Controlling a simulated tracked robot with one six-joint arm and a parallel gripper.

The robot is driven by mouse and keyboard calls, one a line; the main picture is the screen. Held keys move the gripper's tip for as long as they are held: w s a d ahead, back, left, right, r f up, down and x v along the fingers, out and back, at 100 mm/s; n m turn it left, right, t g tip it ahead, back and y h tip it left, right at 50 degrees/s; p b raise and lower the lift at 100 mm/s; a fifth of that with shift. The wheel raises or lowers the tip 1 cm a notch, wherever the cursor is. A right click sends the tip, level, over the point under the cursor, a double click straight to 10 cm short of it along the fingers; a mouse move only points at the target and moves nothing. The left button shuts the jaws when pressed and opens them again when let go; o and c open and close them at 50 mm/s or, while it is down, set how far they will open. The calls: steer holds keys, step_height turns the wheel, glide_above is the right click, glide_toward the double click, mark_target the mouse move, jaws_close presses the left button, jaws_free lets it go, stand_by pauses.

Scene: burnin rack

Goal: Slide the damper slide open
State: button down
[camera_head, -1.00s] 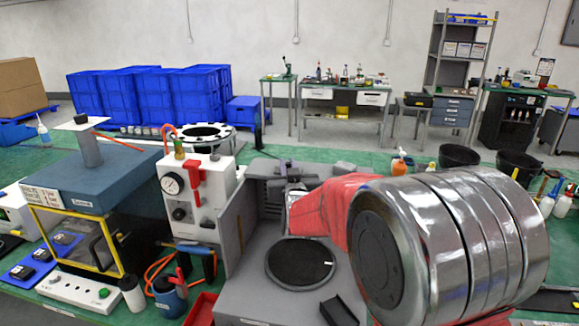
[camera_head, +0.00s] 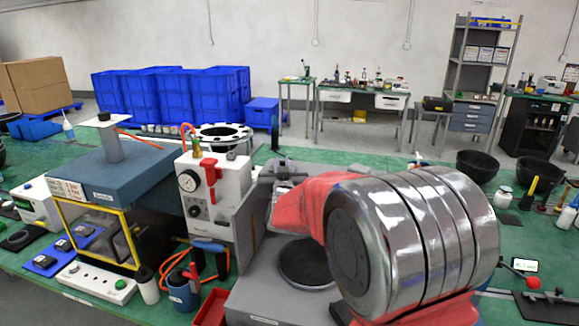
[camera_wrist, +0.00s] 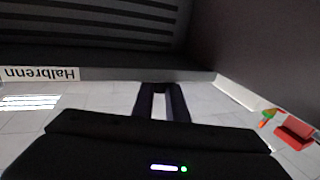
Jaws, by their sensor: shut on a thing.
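In the wrist view, the two dark fingers of my gripper (camera_wrist: 160,95) reach up to the lower edge of a dark ribbed housing (camera_wrist: 90,25). They are shut on a small dark part (camera_wrist: 160,86) at that edge, which I take to be the damper slide's grip. The rest of the slide cannot be made out. A pale label (camera_wrist: 40,73) with upside-down lettering is to the left of the fingers. In the head view, my large metal and red arm hides the gripper and what it holds, near the grey fixture (camera_head: 262,300).
A white gauge unit (camera_head: 213,205) stands left of my arm. Further left is a blue-topped box (camera_head: 120,178) with a yellow frame. A red tray (camera_head: 211,308) lies at the front. Black bowls (camera_head: 478,165) stand on the green bench at right.

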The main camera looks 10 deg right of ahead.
steer(key=shift+a, duration=0.25)
steer(key=c, duration=2)
jaws_free()
steer(key=shift+c, duration=0.2)
steer(key=o, duration=0.3)
steer(key=shift+s, duration=0.1)
steer(key=s+a, duration=0.2)
steer(key=s, duration=1.1)
steer(key=shift+s, duration=0.25)
